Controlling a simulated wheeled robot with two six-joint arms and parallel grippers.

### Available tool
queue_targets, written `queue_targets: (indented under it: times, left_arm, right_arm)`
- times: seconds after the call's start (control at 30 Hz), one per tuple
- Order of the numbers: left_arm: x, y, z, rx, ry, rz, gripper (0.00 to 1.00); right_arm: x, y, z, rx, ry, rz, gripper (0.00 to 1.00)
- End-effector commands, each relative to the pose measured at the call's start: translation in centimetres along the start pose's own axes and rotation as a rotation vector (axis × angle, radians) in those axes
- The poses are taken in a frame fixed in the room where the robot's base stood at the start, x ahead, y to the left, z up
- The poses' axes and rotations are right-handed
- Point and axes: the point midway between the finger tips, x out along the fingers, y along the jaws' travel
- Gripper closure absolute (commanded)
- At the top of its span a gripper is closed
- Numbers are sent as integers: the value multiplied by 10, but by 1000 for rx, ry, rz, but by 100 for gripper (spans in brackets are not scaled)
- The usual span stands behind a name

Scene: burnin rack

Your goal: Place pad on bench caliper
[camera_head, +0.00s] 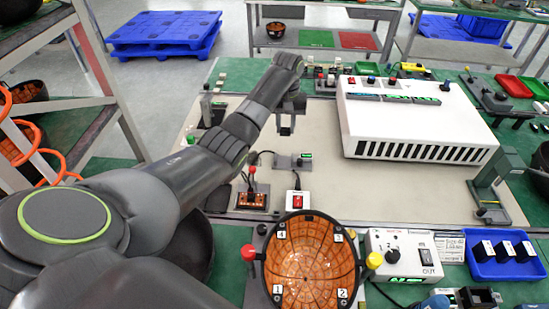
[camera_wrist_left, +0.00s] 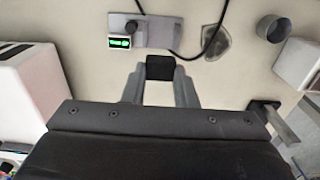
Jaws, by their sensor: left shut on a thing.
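My left gripper (camera_head: 285,118) is over the pale mat, its arm coming in from the left. In the left wrist view its fingers (camera_wrist_left: 161,82) are shut on a black block-shaped pad (camera_wrist_left: 160,67). The bench caliper (camera_head: 292,161) appears to be the small grey device with a dark knob and green display, lying on the mat nearer the camera than the gripper. It also shows in the left wrist view (camera_wrist_left: 142,32), beyond the fingertips and apart from the pad. The height of the pad above the mat is hard to tell. My right gripper is not in view.
A large white slotted box (camera_head: 415,120) stands right of the gripper. A blue tray (camera_head: 485,268) with black blocks is at the lower right. An orange-lined round bowl (camera_head: 310,250) stands at the front. A dark cable runs beside the caliper. The mat right of the caliper is clear.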

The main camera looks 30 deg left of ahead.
Motion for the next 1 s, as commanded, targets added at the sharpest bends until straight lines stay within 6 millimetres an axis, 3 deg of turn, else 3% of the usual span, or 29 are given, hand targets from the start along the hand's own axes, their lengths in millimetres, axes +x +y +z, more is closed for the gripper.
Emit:
queue_targets:
  times: [0.23, 0.63, 1.0]
  left_arm:
    - [44, 0, 1, -10, -6, -1, 98]
    - [90, 0, 1, -8, -4, -2, 98]
    - [97, 0, 1, -7, -1, -1, 98]
  right_arm:
    - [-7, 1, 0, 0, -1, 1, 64]
    - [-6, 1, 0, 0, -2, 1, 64]
    - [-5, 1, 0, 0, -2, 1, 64]
